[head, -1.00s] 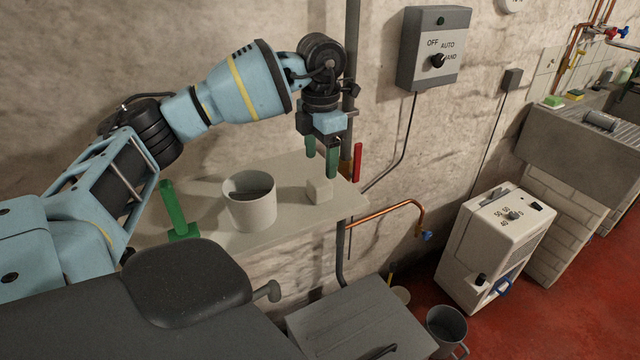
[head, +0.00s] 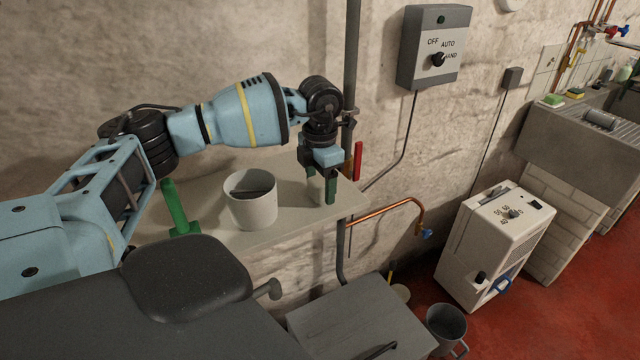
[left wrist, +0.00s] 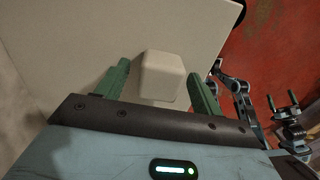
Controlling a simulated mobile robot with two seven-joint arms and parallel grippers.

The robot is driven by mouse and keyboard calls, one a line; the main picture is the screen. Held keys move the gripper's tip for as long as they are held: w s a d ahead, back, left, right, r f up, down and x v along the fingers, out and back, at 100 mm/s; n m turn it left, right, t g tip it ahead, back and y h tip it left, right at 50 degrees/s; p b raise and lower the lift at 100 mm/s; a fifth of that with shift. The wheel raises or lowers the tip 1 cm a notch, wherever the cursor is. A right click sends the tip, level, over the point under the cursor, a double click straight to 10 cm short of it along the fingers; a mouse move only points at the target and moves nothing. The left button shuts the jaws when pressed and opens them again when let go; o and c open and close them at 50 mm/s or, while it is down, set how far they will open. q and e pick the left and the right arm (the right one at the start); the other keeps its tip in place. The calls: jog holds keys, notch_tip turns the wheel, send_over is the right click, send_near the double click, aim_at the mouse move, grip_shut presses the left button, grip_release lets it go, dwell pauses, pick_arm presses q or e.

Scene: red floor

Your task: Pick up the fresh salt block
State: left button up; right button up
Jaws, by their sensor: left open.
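The salt block (left wrist: 162,76) is a pale off-white cube with rounded edges. It sits on the light shelf (head: 225,236) near its right end. My left gripper (head: 323,192) points down over the block, its green fingers lowered to about block height. In the left wrist view the block lies between the two open fingers of the left gripper (left wrist: 160,85), with a small gap visible on the right side. In the head view the fingers hide most of the block. My right gripper is not in the head view; another arm shows at the right of the left wrist view.
A whitish pot (head: 250,205) stands left of the gripper on the shelf. A green upright handle (head: 175,210) is further left. A dark vertical pipe (head: 352,80) and a red-handled item (head: 357,162) are close behind the gripper. A copper pipe (head: 385,208) is to the right.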

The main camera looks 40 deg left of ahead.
aim_at(321, 180)
pick_arm(q)
jog(key=c, duration=1.1)
jog(key=shift+r, duration=0.1)
jog(key=shift+r, duration=0.45)
notch_tip(321, 180, up, 4)
jog(key=shift+f+p, duration=0.15)
jog(key=shift+p, duration=1.05)
jog(key=s+d+p, duration=0.1)
jog(key=s, duration=0.1)
jog(key=s+d+p, duration=0.1)
jog(key=s+d, duration=0.1)
jog(key=s+d+p, duration=0.1)
jog(key=s+d, duration=0.1)
jog(key=shift+r+p, duration=0.35)
jog(key=shift+r, duration=0.05)
jog(key=s+d, duration=0.5)
jog(key=s, duration=0.1)
jog(key=shift+s+d+f, duration=0.15)
jog(key=shift+f, duration=0.1)
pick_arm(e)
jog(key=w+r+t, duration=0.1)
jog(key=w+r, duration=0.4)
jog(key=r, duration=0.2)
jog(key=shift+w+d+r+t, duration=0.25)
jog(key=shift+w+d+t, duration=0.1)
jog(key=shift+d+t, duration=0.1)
